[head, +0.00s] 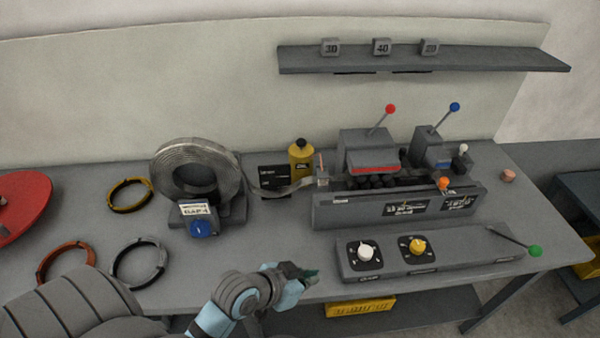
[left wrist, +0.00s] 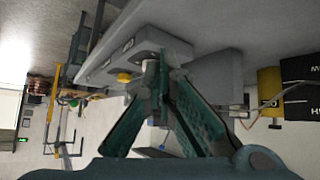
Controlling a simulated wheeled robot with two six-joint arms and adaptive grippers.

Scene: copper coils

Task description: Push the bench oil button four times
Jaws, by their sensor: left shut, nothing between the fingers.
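My left gripper (head: 304,274) is over the front edge of the bench, to the left of a low grey control panel (head: 436,268). Its dark green fingers are shut and empty; they also show in the left wrist view (left wrist: 164,62). The panel carries a white knob (head: 366,252) and a yellow knob (head: 418,246) on black dials. In the left wrist view the yellow knob (left wrist: 124,77) is beside the fingertips, and the white one is partly hidden behind them. The labels are too small to read, so I cannot tell which control is the oil button. My right gripper is out of view.
A grey machine (head: 400,205) with coloured-ball levers stands behind the panel. A yellow bottle (head: 301,160) and a metal coil (head: 195,170) stand to its left. A green-ended lever (head: 534,251) sticks out at the panel's right. Loose rings (head: 140,262) lie at the left.

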